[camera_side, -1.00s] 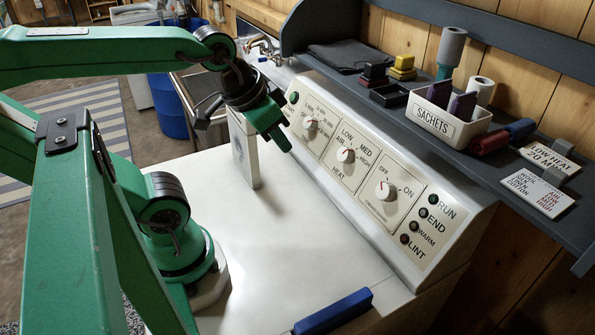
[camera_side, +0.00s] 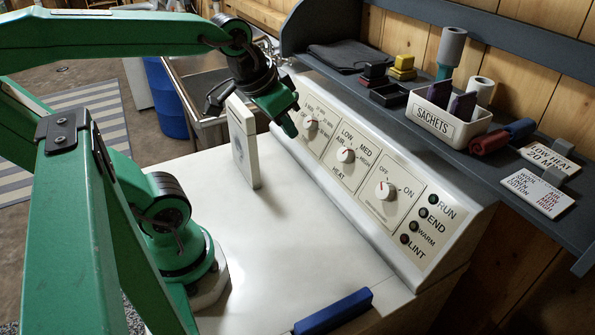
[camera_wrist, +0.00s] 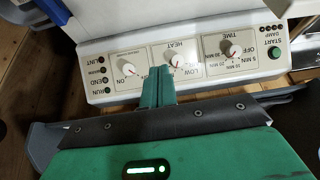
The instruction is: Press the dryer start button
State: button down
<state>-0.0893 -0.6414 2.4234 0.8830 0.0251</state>
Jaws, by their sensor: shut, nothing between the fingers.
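The dryer start button is a round green button (camera_wrist: 274,52) marked START. In the wrist view it sits at the right end of the upside-down control panel (camera_wrist: 140,80). In the side view it is hidden behind my gripper (camera_side: 290,132), at the panel's far left end. My gripper is green, with its fingers shut together and nothing between them. In the wrist view the fingertips (camera_wrist: 160,72) overlap the panel near the heat knob (camera_wrist: 173,62), to the left of the start button. Whether they touch the panel cannot be told.
The time knob (camera_side: 310,125) and a third ON/OFF knob (camera_side: 382,191) stand out from the panel. A shelf behind holds a sachet box (camera_side: 445,125).

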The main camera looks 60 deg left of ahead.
jog(key=w+a+f+n+g+y, duration=0.1)
jog(key=w+a+n, duration=0.15)
jog(key=a, duration=0.55)
jog(key=w+a+f+n, duration=0.1)
jog(key=w+a, duration=0.3)
jog(key=a, duration=0.4)
jog(key=w+a+f+n+g+y, duration=0.1)
jog(key=w+a, duration=0.3)
jog(key=a, duration=0.5)
jog(key=s+a+f+n, duration=0.1)
jog(key=a+f, duration=0.3)
jog(key=a, duration=0.6)
jog(key=shift+s+a+g+y, duration=0.2)
jog(key=shift+s+g+y, duration=0.1)
jog(key=shift+s+g, duration=0.15)
jog(key=shift+w+n, duration=0.15)
jog(key=shift+n, duration=0.1)
jog(key=shift+t, duration=0.25)
jog(key=shift+w+f, duration=0.7)
jog(key=shift+w, duration=0.55)
jog(key=shift+w+f, duration=0.7)
jog(key=shift+w, duration=0.5)
jog(key=shift+w+f, duration=0.7)
jog(key=shift+w, duration=0.55)
